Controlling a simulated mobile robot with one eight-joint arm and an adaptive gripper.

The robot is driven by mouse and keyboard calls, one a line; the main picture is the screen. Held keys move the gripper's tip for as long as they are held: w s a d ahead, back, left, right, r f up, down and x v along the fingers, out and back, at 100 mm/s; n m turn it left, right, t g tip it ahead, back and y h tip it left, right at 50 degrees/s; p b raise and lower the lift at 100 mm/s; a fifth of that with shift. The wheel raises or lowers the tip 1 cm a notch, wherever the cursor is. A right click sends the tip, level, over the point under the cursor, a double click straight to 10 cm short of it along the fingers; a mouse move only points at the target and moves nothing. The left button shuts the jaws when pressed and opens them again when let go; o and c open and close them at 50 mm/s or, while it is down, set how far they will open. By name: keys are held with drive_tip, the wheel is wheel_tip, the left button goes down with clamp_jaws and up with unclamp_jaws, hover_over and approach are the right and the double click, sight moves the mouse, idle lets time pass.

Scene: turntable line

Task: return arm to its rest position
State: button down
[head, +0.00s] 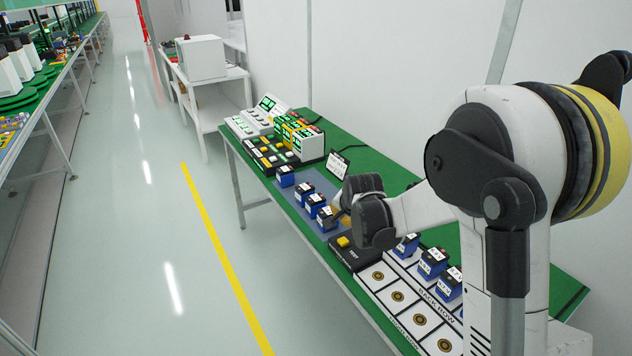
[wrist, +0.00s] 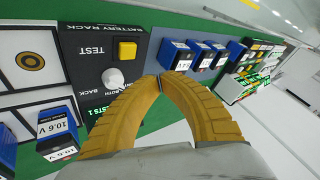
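My arm (head: 520,150) reaches out from the right of the head view over the green-topped bench (head: 375,165). My gripper (wrist: 160,78) shows in the wrist view as two curved yellow fingers whose tips meet, with nothing visible between them. In the head view the gripper is mostly hidden behind my dark wrist (head: 370,215). The fingers are above the bench, close to the black test panel (head: 350,254) with its yellow button (wrist: 127,51) and white knob (wrist: 113,78). I cannot tell whether a finger touches the panel.
Blue batteries (head: 326,218) stand in a row on a grey-blue mat beyond the panel. More blue batteries (head: 432,262) stand on the white rack (head: 385,300) nearer me. Control boxes (head: 290,135) stand at the far bench end. The floor left of the yellow line (head: 222,250) is clear.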

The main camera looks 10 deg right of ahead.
drive_tip(key=s+r+n, duration=0.4)
drive_tip(key=s+r, duration=0.8)
drive_tip(key=s, duration=0.4)
drive_tip(key=s+n, duration=0.5)
drive_tip(key=s, duration=1.3)
drive_tip(key=shift+d+r, duration=0.15)
drive_tip(key=shift+r, duration=0.1)
